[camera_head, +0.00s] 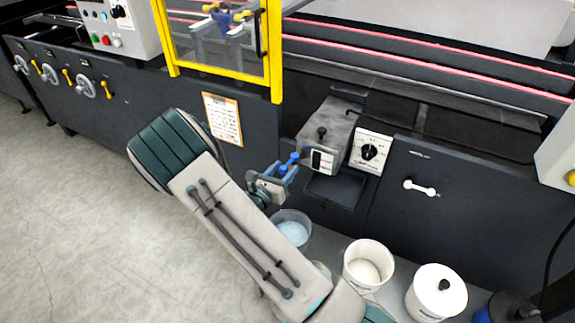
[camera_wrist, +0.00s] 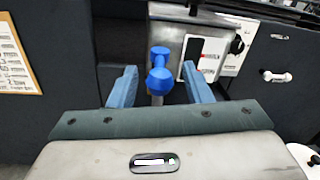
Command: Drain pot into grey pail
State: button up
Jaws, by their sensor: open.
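The glue pot (camera_head: 325,130) is a grey metal box with a black knob on top, set in the dark machine front. A blue valve handle (camera_head: 290,161) sticks out at its lower left. In the wrist view the blue handle (camera_wrist: 160,80) stands between my two blue fingers, in line with the gap. My gripper (camera_head: 275,178) is open, its fingers on either side of the handle; I cannot tell whether they touch it. A greyish pail (camera_head: 293,228) with pale contents stands below, partly hidden by my arm. The valve's outlet is not clearly visible.
A white open pail (camera_head: 368,264) and a lidded white pail (camera_head: 437,292) stand to the right. A dial panel (camera_head: 371,150) sits right of the pot. A yellow-framed guard (camera_head: 220,45) is above left. The floor at left is clear.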

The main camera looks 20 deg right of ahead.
jog(key=shift+x, duration=1.15)
grip_shut()
